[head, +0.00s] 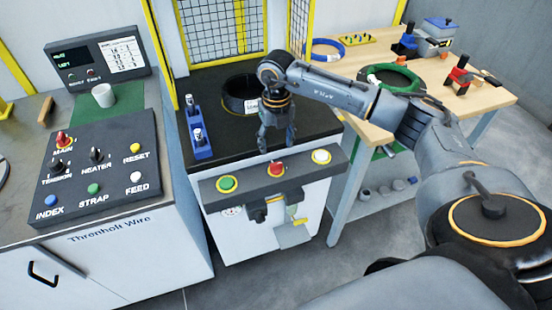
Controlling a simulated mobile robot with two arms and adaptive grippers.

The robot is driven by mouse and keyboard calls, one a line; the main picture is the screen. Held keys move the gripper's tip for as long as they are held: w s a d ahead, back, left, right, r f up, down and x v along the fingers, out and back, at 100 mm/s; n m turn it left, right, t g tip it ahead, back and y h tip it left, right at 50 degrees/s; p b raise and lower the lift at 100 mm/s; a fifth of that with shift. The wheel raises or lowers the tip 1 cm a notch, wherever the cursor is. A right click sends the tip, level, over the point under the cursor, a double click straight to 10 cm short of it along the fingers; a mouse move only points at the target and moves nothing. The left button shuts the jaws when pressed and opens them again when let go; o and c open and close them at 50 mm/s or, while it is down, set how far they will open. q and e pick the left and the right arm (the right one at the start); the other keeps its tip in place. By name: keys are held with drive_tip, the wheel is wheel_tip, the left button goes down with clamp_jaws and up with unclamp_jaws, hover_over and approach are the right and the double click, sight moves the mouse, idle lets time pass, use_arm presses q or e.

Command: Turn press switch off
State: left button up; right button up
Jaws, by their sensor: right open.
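The press (250,243) stands in the middle of the head view, with a dark control bar (246,186) along its front. The bar carries a green button (227,184), a red button (276,169) and a yellow-rimmed white button (320,157). I cannot tell which control is the press switch or how it is set. My right gripper (276,146) hangs fingers down above the dark press top, behind the red button and apart from it. It is open, with nothing seen between its fingers. My left gripper is out of view.
A black coil (240,95) lies on the press top behind my gripper. A blue holder (200,146) stands at its left edge. A control panel (96,167) with several knobs and buttons is at left. A wooden table (474,70) with a green coil (393,79) is at right.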

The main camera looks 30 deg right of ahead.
sight(276, 164)
wheel_tip(276, 164, down, 8)
drive_tip(key=shift+r+p, duration=0.2)
drive_tip(key=shift+p, duration=0.25)
drive_tip(key=c, duration=1.1)
